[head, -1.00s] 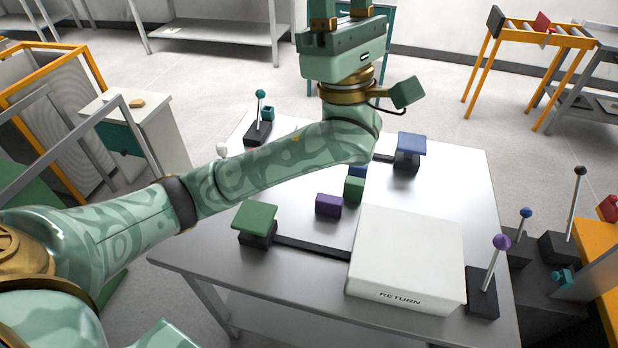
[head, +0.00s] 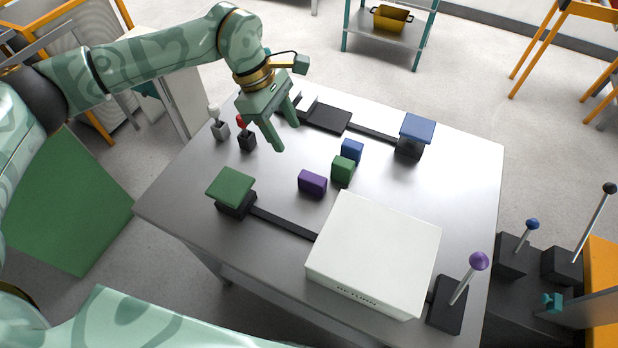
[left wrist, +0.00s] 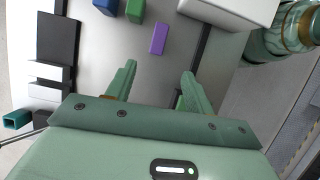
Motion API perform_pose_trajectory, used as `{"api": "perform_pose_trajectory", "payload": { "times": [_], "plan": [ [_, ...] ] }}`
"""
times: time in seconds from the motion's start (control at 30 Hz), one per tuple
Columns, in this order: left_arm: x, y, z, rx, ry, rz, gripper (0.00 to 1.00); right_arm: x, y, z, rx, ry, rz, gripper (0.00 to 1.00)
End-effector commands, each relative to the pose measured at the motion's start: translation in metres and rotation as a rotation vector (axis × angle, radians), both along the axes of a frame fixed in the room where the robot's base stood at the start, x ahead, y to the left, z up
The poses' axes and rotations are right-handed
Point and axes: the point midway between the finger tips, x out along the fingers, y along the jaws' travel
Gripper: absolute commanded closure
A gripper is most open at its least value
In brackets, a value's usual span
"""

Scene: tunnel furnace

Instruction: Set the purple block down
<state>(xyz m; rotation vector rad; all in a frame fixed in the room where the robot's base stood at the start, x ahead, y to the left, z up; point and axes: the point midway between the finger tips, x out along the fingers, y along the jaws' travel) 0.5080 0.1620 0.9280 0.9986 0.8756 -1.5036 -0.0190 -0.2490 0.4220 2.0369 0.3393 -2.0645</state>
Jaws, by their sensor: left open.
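The purple block (head: 312,183) lies on the grey metal table (head: 260,167), beside a green block (head: 343,169) and a blue block (head: 352,150). The purple block also shows in the left wrist view (left wrist: 158,39), beyond my fingertips and apart from them. My left gripper (head: 287,125) is open and empty, above the back left part of the table. It also shows in the left wrist view (left wrist: 158,75), with its two fingers spread. My right gripper is not in view.
A white box marked RETURN (head: 378,247) stands at the table's front. A green pad (head: 231,186) and a blue pad (head: 417,128) stand on black bases. A purple-knobbed lever (head: 468,285) is at the front right corner. Small red (head: 246,136) and white (head: 217,125) levers stand near the left edge.

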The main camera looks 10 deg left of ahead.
Motion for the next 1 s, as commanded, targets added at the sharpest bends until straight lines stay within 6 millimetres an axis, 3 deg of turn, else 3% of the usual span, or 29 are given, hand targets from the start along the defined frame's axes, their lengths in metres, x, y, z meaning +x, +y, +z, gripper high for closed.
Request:
{"api": "perform_pose_trajectory", "payload": {
  "times": [0.17, 0.5, 0.77, 1.0],
  "plan": [
    [-0.002, -0.007, -0.018, -0.007, -0.01, -0.046, 0.47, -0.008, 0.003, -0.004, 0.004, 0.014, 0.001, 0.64],
    [-0.008, -0.037, -0.091, -0.009, -0.009, -0.044, 0.47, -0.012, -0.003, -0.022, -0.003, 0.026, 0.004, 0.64],
    [-0.008, -0.045, -0.108, -0.008, -0.011, -0.041, 0.47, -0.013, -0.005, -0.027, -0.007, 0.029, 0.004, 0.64],
    [-0.007, -0.057, -0.145, -0.01, -0.007, -0.041, 0.47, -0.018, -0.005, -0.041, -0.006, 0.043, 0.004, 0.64]
  ]
}}
